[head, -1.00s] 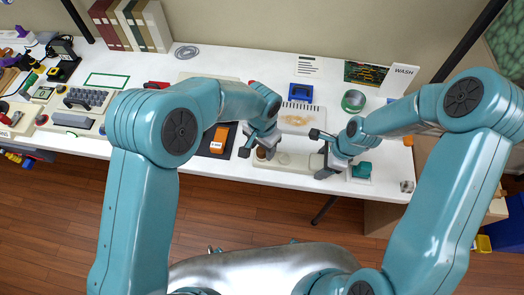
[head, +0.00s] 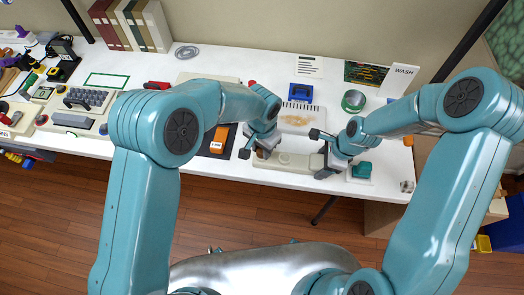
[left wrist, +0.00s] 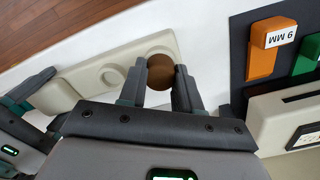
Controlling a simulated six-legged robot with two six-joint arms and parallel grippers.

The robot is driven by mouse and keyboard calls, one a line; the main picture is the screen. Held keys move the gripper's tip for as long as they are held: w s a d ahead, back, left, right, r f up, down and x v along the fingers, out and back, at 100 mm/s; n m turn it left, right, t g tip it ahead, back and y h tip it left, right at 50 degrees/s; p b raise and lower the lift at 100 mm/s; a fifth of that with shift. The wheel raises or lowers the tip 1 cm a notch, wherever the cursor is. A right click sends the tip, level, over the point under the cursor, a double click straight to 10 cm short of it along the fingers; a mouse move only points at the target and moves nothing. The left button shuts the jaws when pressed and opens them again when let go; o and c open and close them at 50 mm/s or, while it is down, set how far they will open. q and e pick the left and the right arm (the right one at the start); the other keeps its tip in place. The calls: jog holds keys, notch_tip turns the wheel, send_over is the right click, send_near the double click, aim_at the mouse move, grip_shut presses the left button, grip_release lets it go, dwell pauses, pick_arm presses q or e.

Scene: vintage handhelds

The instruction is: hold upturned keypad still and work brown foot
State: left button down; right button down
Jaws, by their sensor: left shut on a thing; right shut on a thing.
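The upturned keypad (head: 292,161) is a long beige slab lying at the table's front edge. Round recesses show along it in the left wrist view (left wrist: 100,70). The round brown foot (left wrist: 160,68) is at one end of it. My left gripper (head: 261,153) is shut on the foot, with one finger on each side of it in the left wrist view (left wrist: 160,83). My right gripper (head: 325,166) is shut on the keypad's other end. It also shows at the left of the left wrist view (left wrist: 35,95). The exact finger contact there is partly hidden.
A dark mat (left wrist: 240,55) with an orange 9 MM block (left wrist: 268,50) and a green block (left wrist: 308,52) lies beside the keypad. A teal thing (head: 362,170) on a white pad stands right of my right gripper. A blue thing (head: 302,94) stands behind.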

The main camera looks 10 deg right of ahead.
pick_arm(q)
jog(key=shift+r, duration=0.85)
jog(key=shift+r, duration=1.9)
jog(key=shift+r, duration=0.1)
jog(key=shift+r, duration=1)
pick_arm(e)
jog(key=shift+c, duration=0.6)
grip_release()
jog(key=shift+r, duration=0.1)
